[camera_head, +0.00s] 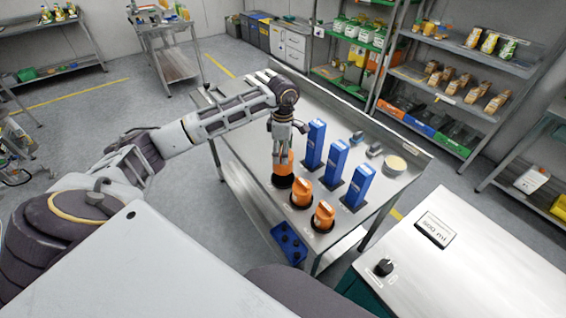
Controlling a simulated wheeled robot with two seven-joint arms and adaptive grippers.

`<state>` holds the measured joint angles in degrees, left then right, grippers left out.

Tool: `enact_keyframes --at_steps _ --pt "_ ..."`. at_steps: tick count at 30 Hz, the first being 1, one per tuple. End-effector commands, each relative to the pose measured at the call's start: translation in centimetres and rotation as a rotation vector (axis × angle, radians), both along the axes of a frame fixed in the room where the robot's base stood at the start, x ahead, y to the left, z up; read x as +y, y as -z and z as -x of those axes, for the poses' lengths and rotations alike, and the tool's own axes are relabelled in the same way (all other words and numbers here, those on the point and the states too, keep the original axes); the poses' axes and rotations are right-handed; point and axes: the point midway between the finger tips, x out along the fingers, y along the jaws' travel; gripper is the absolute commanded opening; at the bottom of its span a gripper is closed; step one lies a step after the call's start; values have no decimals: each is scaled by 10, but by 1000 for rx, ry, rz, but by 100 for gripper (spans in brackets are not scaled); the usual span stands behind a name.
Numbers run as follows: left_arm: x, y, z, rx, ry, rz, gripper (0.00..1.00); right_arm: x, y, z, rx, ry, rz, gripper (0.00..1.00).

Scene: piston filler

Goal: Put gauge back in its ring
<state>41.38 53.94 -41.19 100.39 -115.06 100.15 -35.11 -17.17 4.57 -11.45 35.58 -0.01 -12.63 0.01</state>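Three orange gauges are on the steel bench. My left gripper (282,152) reaches down from above onto the rearmost orange gauge (284,168), its fingers closed against the upper part. That gauge is upright over a black ring (283,182). I cannot tell whether its base is fully down in the ring. A second orange gauge (301,192) and a third orange gauge (323,214) stand in black rings nearer the bench's front corner. My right gripper is not in view.
Three tall blue blocks (336,157) stand in a row just right of the gauges. Small grey parts and a round tan-topped container (395,165) are at the bench's right end. A white cabinet with a black knob (383,267) is at lower right.

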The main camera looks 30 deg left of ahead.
Motion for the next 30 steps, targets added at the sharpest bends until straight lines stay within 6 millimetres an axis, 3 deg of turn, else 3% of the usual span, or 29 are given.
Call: enact_keyframes --at_steps 6,19,30 --pt "0 18 0 0 0 0 33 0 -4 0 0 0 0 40" --pt "0 23 0 1 0 0 33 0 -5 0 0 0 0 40" --pt "0 55 0 1 0 0 33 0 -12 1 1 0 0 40"
